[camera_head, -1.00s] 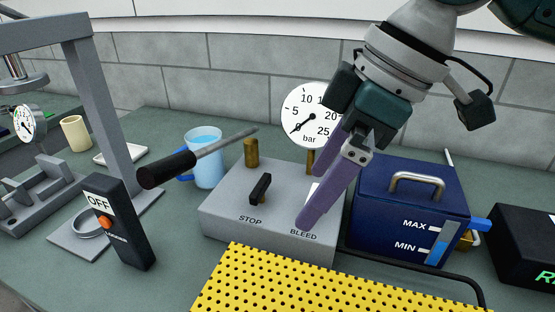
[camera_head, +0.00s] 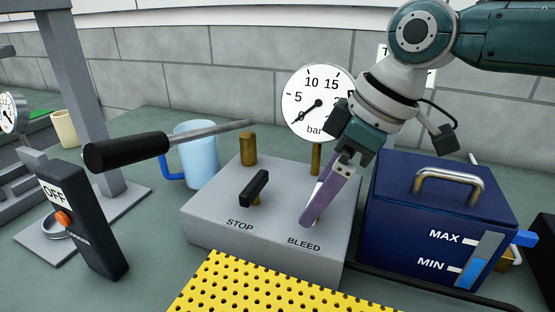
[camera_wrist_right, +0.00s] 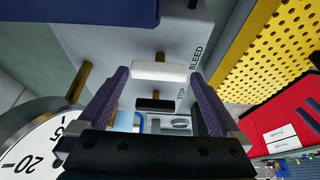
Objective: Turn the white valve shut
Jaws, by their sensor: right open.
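The white valve (camera_wrist_right: 163,72) is a short bar handle on a brass stem beside the word BLEED, on top of a grey block (camera_head: 215,220). In the right wrist view its bar lies crosswise between my right fingers, one near each end; I cannot tell if they touch it. In the head view my right gripper (camera_head: 320,200) is over the BLEED side, pointing down, and its purple fingers mostly hide the white valve. That gripper is open. A black valve handle (camera_head: 254,188), also in the right wrist view (camera_wrist_right: 155,104), stands by the word STOP. My left gripper is not in view.
A bar gauge (camera_head: 315,100) stands behind the block. A black-gripped lever (camera_head: 125,152) reaches over its left side. A blue tank (camera_head: 410,230) is close on the right. A yellow perforated plate (camera_head: 250,285) lies in front. A blue-handled cup (camera_head: 195,155) stands behind left.

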